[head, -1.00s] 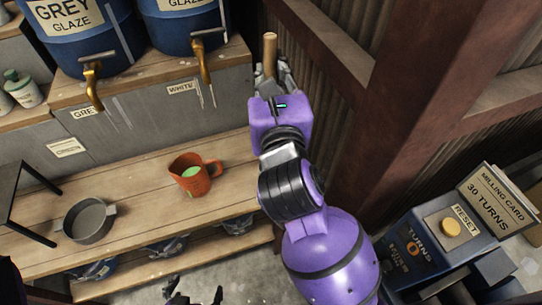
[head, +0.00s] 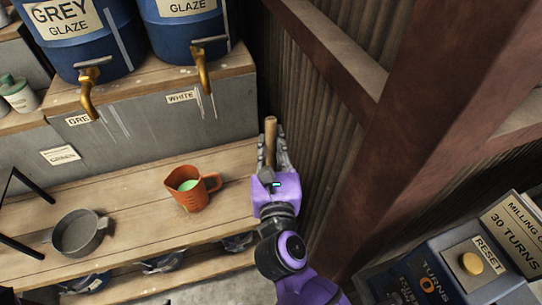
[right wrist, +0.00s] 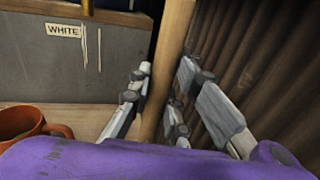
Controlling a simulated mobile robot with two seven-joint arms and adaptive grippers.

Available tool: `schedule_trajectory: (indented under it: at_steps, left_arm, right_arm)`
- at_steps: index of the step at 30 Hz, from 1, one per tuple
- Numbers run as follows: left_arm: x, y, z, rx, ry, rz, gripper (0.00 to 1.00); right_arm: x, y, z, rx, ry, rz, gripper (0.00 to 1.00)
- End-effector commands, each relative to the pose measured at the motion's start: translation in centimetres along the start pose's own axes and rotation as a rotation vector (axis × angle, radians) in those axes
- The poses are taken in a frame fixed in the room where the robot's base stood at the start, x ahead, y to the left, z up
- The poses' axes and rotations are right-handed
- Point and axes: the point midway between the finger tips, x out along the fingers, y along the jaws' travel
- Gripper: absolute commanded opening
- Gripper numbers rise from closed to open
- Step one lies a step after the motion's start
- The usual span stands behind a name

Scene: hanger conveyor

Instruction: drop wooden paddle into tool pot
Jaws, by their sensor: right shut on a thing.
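The wooden paddle (head: 270,138) shows as a plain, pale brown shaft standing roughly upright at the right end of the wooden shelf. My right gripper (head: 274,155) is shut on it. In the right wrist view the shaft (right wrist: 174,50) runs up between the fingers (right wrist: 160,85) and out of the top of the picture. The paddle's lower end is hidden behind my gripper. I cannot make out a tool pot for certain. A grey round pan with lugs (head: 78,234) stands on the shelf at the left. My left gripper does not show clearly.
An orange jug (head: 193,199) with green contents stands on the wooden shelf (head: 140,192), left of my right gripper. Blue glaze barrels (head: 190,29) with brass taps stand above. A corrugated wall (head: 318,140) and a brown post (head: 410,130) are close on the right.

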Motion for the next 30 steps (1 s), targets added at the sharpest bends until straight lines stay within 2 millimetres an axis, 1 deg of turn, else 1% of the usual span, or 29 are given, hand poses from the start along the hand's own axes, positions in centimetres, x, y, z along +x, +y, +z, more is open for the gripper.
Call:
schedule_trajectory:
  at_steps: [2, 6, 9, 18, 30]
  left_arm:
    - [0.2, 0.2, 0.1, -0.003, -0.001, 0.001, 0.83]
    - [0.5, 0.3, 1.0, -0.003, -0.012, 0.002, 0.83]
    - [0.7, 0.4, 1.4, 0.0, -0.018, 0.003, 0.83]
    - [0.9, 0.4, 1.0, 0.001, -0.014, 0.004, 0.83]
    - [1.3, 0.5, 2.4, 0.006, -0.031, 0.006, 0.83]
  right_arm:
    - [0.0, 0.0, -0.8, 0.0, 0.003, -0.001, 0.0]
    - [0.0, 0.0, -3.1, 0.0, 0.006, -0.001, 0.0]
    - [0.0, 0.0, -4.1, 0.0, 0.004, -0.001, 0.0]
    - [0.1, 0.0, -4.0, 0.001, -0.001, 0.0, 0.0]
    - [0.0, 0.0, -5.3, 0.0, 0.0, 0.001, 0.0]
